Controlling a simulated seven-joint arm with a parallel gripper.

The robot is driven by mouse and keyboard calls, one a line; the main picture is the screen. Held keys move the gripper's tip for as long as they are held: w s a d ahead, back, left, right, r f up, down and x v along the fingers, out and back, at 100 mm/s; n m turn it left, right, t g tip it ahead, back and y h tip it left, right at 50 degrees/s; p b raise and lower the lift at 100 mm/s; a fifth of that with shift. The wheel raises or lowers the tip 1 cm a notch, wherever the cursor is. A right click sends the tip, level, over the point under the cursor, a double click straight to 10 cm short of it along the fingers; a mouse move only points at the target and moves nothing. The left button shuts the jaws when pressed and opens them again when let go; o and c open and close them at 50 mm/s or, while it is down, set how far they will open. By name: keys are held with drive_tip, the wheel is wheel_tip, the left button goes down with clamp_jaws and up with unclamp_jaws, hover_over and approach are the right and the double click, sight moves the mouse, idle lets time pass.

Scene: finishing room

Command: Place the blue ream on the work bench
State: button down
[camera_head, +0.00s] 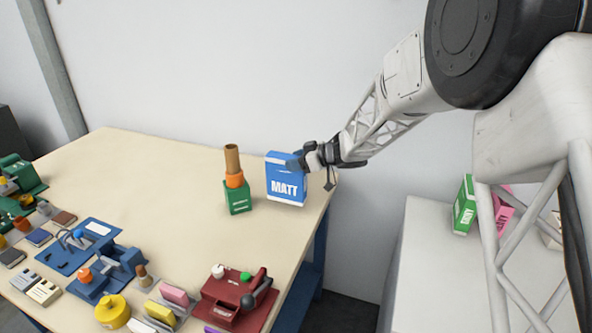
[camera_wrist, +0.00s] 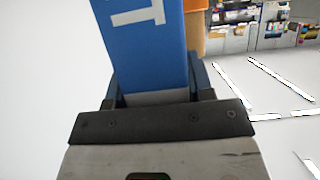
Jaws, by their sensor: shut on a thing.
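The blue ream (camera_head: 285,184), labelled MATT, stands upright at the far right corner of the work bench (camera_head: 150,170), a pale top on a blue frame. I cannot tell whether its base touches the bench or hangs slightly above it. My gripper (camera_head: 306,160) is at the ream's upper right side and shut on it. In the wrist view the blue ream (camera_wrist: 148,45) runs up from between the two fingers (camera_wrist: 155,92), with part of a white letter showing.
A green box with an orange and brown roll (camera_head: 234,180) stands just left of the ream. Several tools and coloured blocks crowd the bench's front left. A white surface at right holds a green ream (camera_head: 464,206) and a pink one (camera_head: 505,208). The bench's middle is clear.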

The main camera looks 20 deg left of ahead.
drive_tip(key=shift+f, duration=1.65)
drive_tip(key=c, duration=0.5)
unclamp_jaws()
drive_tip(key=shift+f, duration=0.1)
drive_tip(key=v, duration=1.2)
